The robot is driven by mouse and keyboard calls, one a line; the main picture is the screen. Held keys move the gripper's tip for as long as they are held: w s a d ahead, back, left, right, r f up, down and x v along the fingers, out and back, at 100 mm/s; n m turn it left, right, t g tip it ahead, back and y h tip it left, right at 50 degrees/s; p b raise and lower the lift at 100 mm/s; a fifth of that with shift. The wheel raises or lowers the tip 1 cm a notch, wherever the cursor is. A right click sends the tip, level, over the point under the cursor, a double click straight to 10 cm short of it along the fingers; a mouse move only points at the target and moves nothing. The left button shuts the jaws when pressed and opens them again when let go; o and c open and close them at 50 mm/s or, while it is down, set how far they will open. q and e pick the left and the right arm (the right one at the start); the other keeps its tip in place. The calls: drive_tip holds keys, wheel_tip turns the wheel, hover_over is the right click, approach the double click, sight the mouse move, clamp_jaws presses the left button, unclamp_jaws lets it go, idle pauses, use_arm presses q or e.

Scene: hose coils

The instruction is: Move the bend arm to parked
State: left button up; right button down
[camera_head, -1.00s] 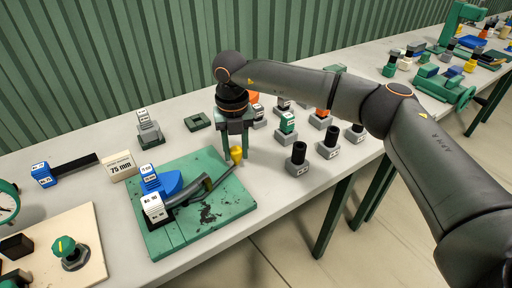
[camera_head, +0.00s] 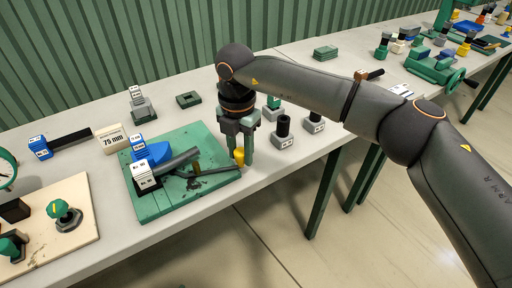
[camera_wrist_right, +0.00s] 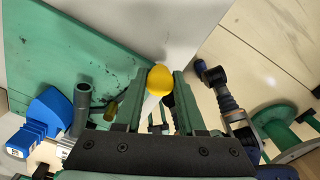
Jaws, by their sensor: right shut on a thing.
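The bend tool is on a green board (camera_head: 160,207) on the bench. Its bend arm (camera_head: 207,174) is a dark lever with a yellow knob (camera_head: 239,157) at its outer end, at the board's right edge. My right gripper (camera_head: 239,145) is shut on the yellow knob from above. In the wrist view the knob (camera_wrist_right: 160,79) sits between the two green fingers. A grey tube (camera_head: 178,161) lies beside the lever, next to a blue former (camera_head: 153,152) and a white labelled block (camera_head: 144,178). The small labels cannot be read. My left gripper is not in view.
Black posts on grey bases (camera_head: 283,128) stand close to the right of my gripper. A "75 mm" block (camera_head: 111,138) and a small green square frame (camera_head: 188,99) are behind the board. A beige panel (camera_head: 82,215) with a green knob lies at left. The bench's front edge is near.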

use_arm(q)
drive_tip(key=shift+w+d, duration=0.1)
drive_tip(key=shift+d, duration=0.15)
use_arm(e)
drive_tip(key=shift+s, duration=0.2)
drive_tip(key=c, duration=0.5)
unclamp_jaws()
drive_tip(key=shift+s, duration=0.1)
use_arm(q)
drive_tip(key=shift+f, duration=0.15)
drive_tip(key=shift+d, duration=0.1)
use_arm(e)
wheel_tip(320, 180, up, 13)
drive_tip(key=shift+f, duration=0.2)
